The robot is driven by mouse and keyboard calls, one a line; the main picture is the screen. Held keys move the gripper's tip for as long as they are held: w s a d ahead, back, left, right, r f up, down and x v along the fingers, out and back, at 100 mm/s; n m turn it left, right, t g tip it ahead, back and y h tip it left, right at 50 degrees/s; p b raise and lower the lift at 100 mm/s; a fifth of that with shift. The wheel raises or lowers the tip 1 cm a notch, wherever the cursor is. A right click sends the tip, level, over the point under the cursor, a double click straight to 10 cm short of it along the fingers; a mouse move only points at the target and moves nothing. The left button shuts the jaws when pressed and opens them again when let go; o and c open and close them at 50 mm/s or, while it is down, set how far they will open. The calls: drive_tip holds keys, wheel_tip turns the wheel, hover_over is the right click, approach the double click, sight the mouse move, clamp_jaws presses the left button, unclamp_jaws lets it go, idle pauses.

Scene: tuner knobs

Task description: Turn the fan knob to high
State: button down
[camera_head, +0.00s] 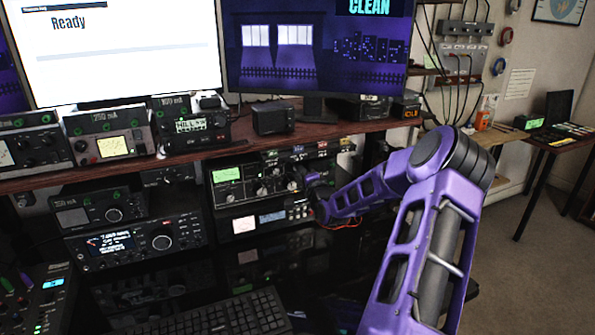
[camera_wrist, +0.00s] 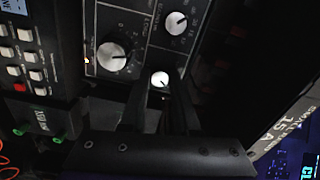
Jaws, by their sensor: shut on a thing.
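A black tuner panel (camera_head: 227,192) with a green display and several silver-faced knobs is set in the rack below the shelf. My gripper (camera_head: 308,184) is at the right end of this panel. In the wrist view, the two dark fingers of my gripper (camera_wrist: 160,88) are closed around a small knob with a white cap (camera_wrist: 160,79). The fingers hide its sides, and I cannot read its label, so I cannot confirm that it is the fan knob. A larger silver knob (camera_wrist: 111,56) is beside it, and another knob (camera_wrist: 176,22) is above.
A unit with a white meter and blue display (camera_head: 271,218) sits directly below the panel. Another device with red and white buttons (camera_wrist: 22,50) is close on the left in the wrist view. A keyboard (camera_head: 215,317) lies in front. The wooden shelf (camera_head: 345,128) overhangs the rack.

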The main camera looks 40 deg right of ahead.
drive_tip(key=c, duration=0.9)
unclamp_jaws()
drive_tip(key=p+v, duration=0.1)
drive_tip(key=v, duration=1.6)
drive_tip(key=shift+s+a, duration=0.1)
drive_tip(key=shift+s, duration=0.15)
